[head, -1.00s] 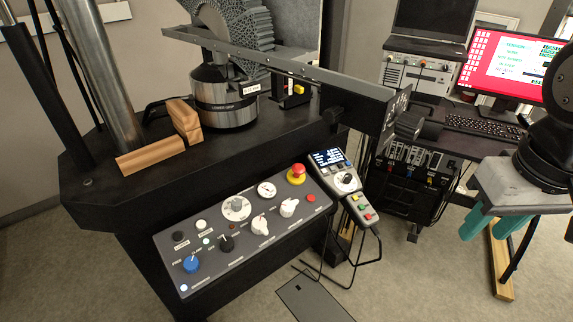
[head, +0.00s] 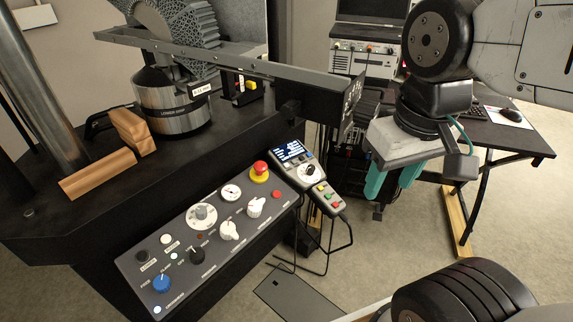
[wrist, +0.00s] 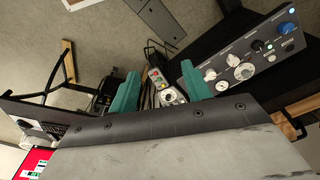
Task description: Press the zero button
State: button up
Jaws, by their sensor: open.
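A sloped grey control panel (head: 228,262) fills the lower middle of the head view, with knobs, a black button (head: 141,255), a white button (head: 166,239), a small red button (head: 277,194) and a red emergency stop (head: 260,168). A handheld control box (head: 309,170) with a screen, a dial and coloured keys stands at the panel's right end. The labels are too small to read, so I cannot tell which button is zero. My gripper (head: 391,178) is open and empty, right of the control box and apart from it. In the wrist view the control box (wrist: 157,78) shows between the teal fingers (wrist: 160,92).
The black machine frame (head: 60,215) carries a metal cylinder (head: 172,105), wooden blocks (head: 97,177) and a long grey beam (head: 230,62) above the panel. A desk (head: 515,140) stands behind my gripper. A wire stand surrounds the control box from below.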

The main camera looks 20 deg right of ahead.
jog(key=shift+c, duration=0.3)
grip_shut()
dwell(1.4)
